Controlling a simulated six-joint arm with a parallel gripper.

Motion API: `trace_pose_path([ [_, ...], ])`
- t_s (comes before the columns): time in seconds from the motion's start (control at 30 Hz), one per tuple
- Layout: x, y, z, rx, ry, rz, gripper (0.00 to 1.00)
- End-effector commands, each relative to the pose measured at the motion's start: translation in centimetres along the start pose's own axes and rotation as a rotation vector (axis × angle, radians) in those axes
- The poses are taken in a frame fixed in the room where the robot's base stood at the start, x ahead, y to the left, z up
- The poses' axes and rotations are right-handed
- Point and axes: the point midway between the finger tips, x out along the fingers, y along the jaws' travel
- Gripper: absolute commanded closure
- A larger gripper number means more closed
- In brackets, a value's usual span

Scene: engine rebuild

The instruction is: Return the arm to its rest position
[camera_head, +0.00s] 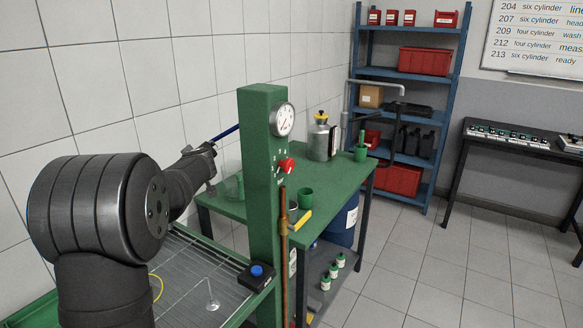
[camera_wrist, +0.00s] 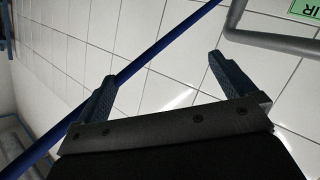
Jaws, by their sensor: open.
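My gripper (camera_wrist: 162,78) shows in the wrist view with its two fingers spread wide apart and nothing between them but the white tiled wall behind. The fingertips are too small to make out there. A blue pole or hose (camera_wrist: 160,48) runs diagonally behind the left finger in the wrist view; I cannot tell whether it touches.
A green post (camera_head: 262,150) with a gauge and red knob stands right of my arm. The green table (camera_head: 335,190) holds a metal can (camera_head: 318,142) and green cups. A grey pipe (camera_wrist: 270,42) shows in the wrist view. Blue shelves (camera_head: 448,110) stand behind.

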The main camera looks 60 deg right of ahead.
Motion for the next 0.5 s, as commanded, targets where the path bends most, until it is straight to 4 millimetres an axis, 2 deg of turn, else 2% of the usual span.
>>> trace_pose_path([
  [0.03, -1.4, 0.8, 0.9, 0.03, 0.012, -0.046, 0.0],
  [0.17, -4.7, 1.3, 2.6, 0.108, 0.043, -0.187, 0.0],
  [0.37, -9.9, 1.3, 4.7, 0.216, 0.065, -0.375, 0.0],
  [0.5, -14.3, 1.3, 6.1, 0.298, 0.071, -0.507, 0.0],
])
